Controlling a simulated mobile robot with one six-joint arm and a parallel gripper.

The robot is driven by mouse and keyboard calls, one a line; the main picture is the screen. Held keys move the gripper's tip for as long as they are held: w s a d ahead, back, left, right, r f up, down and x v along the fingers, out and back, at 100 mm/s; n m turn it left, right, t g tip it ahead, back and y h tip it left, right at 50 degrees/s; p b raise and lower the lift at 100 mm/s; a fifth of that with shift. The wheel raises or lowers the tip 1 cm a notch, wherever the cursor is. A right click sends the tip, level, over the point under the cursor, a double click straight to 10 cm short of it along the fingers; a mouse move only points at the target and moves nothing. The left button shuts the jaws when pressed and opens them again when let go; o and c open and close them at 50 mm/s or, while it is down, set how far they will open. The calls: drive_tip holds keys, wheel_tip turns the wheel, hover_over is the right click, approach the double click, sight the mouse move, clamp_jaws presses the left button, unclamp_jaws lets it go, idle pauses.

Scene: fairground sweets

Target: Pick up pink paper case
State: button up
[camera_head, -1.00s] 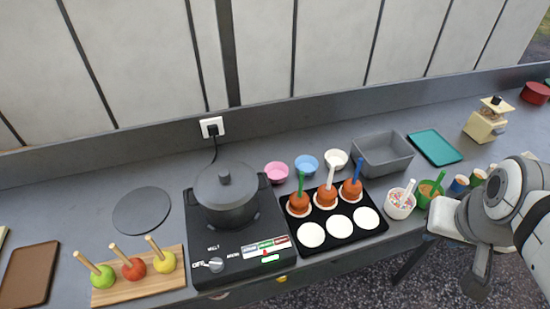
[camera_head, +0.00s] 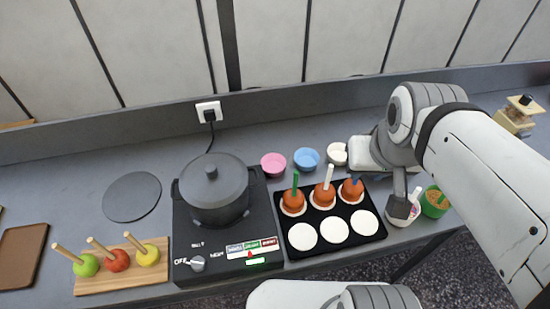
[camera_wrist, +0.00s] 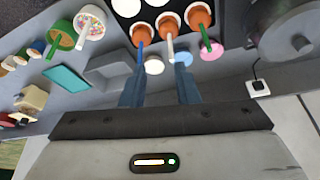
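The pink paper case (camera_head: 273,163) sits on the grey counter between the black pot and the blue paper case (camera_head: 306,158). In the wrist view the pink paper case (camera_wrist: 211,55) shows right of the fingers, partly behind the green stick. My gripper (camera_wrist: 161,68) is open, with two blue-grey fingers apart and nothing held. In the head view it is to the right of the pink case, by the white paper case (camera_head: 337,153). In the wrist view the white case (camera_wrist: 155,67) shows between the fingers, and the blue case (camera_wrist: 183,58) lies near the right fingertip.
A black tray (camera_head: 322,252) holds three caramel apples with upright sticks just in front of the cases. A black pot (camera_head: 213,190) stands on a hotplate (camera_head: 200,230) to the left. A grey bin (camera_wrist: 108,72) and teal board (camera_wrist: 65,78) are beyond my gripper.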

drive_tip(key=m+g+y+b, duration=0.2)
drive_tip(key=g+b, duration=0.2)
drive_tip(key=b, duration=0.6)
hover_over(274, 165)
drive_tip(key=d, duration=0.5)
wheel_tip(274, 165, down, 25)
drive_tip(key=f, duration=0.2)
drive_tip(key=s+f+p, duration=0.1)
drive_tip(key=f, duration=0.1)
drive_tip(key=a+f, duration=0.1)
drive_tip(key=f, duration=0.2)
drive_tip(key=shift+s+f, duration=0.1)
drive_tip(key=shift+s, duration=0.05)
drive_tip(key=shift+a+f+p, duration=0.15)
drive_tip(key=shift+f+p, duration=0.15)
drive_tip(key=shift+f, duration=0.15)
drive_tip(key=shift+c, duration=0.6)
clamp_jaws()
